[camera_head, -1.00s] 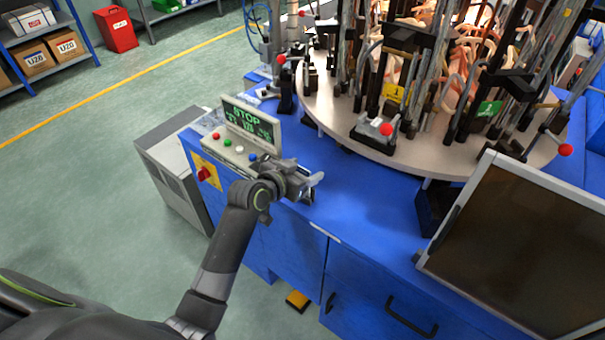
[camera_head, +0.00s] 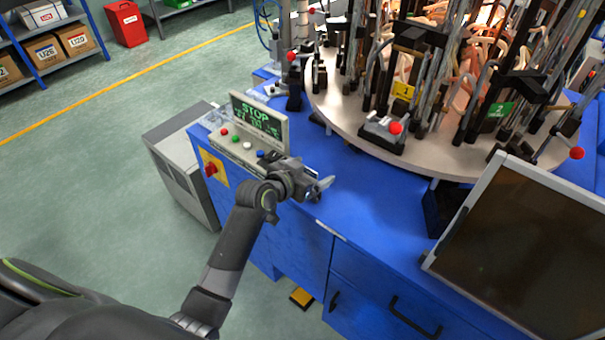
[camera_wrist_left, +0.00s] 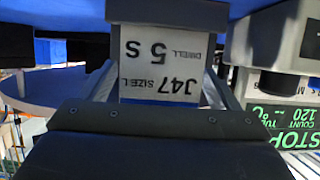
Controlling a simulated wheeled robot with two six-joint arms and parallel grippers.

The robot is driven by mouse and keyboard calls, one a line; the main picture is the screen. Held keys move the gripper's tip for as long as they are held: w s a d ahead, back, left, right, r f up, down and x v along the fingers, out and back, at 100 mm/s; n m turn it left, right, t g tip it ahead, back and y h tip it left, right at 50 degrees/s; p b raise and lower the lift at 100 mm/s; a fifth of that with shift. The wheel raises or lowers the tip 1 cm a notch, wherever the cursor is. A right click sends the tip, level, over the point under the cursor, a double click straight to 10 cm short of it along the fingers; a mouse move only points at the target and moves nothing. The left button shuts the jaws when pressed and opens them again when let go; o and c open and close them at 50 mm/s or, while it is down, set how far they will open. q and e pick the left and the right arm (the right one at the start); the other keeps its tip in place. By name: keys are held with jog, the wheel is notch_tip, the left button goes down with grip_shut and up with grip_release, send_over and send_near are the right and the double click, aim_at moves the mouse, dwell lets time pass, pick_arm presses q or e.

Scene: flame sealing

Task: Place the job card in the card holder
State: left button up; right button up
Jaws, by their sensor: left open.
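The white job card (camera_wrist_left: 160,66), printed "J47 SIZE L DWELL 5 S", shows upside down in the left wrist view. Its edge meets a grey block (camera_wrist_left: 170,13) against the blue surface, which looks like the card holder. The card appears to stand in it. My left gripper (camera_head: 318,188) is open over the blue bench top, just right of the control panel. In the left wrist view its fingers lie on either side of the card. In the head view the gripper hides the card and holder. My right gripper is not in view.
The control panel (camera_head: 262,118) with a green STOP display and coloured buttons stands close to the left gripper. A round turntable (camera_head: 340,104) with rods and clamps fills the back. A dark-faced monitor (camera_head: 530,260) stands at right. The blue bench top (camera_head: 375,205) between them is clear.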

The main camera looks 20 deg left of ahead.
pick_arm(q)
jog(key=shift+s+a+r, duration=0.1)
jog(key=shift+s+r, duration=0.05)
jog(key=shift+s, duration=0.1)
jog(key=v, duration=1.1)
jog(key=shift+s, duration=0.2)
jog(key=s+a+f+n+g+y, duration=0.1)
jog(key=s+a+f+g, duration=0.15)
jog(key=f, duration=0.75)
jog(key=s+a+f+n+g+y, duration=0.1)
jog(key=s+a+f+n+y, duration=0.15)
jog(key=f, duration=0.85)
jog(key=s+a+f+n+g+y, duration=0.1)
jog(key=s+a+f+g, duration=0.15)
jog(key=f, duration=0.75)
jog(key=s+f+g, duration=0.1)
jog(key=s+f, duration=0.6)
jog(key=s, duration=0.4)
jog(key=s+a+f+g, duration=0.1)
jog(key=s+f+g, duration=0.1)
jog(key=s+f, duration=0.4)
jog(key=s+a+f+g+y, duration=0.1)
jog(key=s+f, duration=0.6)
jog(key=s, duration=1)
jog(key=shift+f+g, duration=0.35)
jog(key=shift+g, duration=0.35)
